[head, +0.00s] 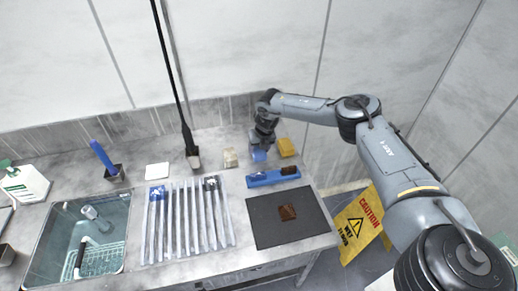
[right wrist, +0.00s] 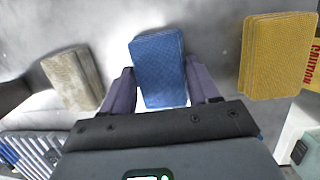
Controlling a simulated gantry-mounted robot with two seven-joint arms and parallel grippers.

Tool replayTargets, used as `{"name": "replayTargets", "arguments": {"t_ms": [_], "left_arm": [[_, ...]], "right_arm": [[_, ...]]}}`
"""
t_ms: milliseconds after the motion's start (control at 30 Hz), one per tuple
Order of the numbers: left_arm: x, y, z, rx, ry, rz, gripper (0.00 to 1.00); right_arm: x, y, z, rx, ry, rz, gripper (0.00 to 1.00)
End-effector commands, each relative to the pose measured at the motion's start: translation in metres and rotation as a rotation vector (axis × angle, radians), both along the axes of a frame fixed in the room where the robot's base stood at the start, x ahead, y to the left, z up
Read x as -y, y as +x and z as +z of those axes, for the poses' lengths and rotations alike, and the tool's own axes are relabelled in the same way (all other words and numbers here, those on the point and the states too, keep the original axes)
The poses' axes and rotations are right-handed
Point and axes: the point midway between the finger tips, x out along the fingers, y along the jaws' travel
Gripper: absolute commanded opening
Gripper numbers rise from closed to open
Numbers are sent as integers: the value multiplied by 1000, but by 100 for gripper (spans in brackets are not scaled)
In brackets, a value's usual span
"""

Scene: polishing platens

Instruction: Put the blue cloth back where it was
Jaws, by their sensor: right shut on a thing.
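The blue cloth (right wrist: 158,66) is a folded blue pad between the two fingers of my right gripper (right wrist: 164,88) in the right wrist view. In the head view the blue cloth (head: 259,155) shows just below my right gripper (head: 262,145), near the back of the counter. My right gripper is shut on the cloth. I cannot tell whether the cloth touches the counter. It sits between a grey-beige cloth (head: 230,158) on its left and a yellow cloth stack (head: 287,147) on its right. My left gripper is not in view.
A blue tray-like block (head: 273,177) lies in front of the cloths. A rack of rods (head: 188,222), a sink basin (head: 82,245) and a white square (head: 157,171) are left. A yellow caution sign (head: 359,226) stands beyond the counter's right edge.

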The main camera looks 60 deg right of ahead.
Motion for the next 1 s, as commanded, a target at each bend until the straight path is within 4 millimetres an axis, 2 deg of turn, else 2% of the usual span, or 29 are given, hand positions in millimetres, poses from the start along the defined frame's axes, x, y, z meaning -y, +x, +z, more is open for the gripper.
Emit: {"name": "replayTargets", "arguments": {"t_ms": [267,300,467,833,1000], "left_arm": [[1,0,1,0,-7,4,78],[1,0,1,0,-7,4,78],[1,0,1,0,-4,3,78],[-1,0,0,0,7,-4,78],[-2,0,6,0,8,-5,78]], "right_arm": [[0,0,-1,0,0,0,36],[0,0,-2,0,0,0,62],[0,0,-1,0,0,0,86],[0,0,2,1,0,0,86],[-2,-3,19,3,2,-1,86]]}}
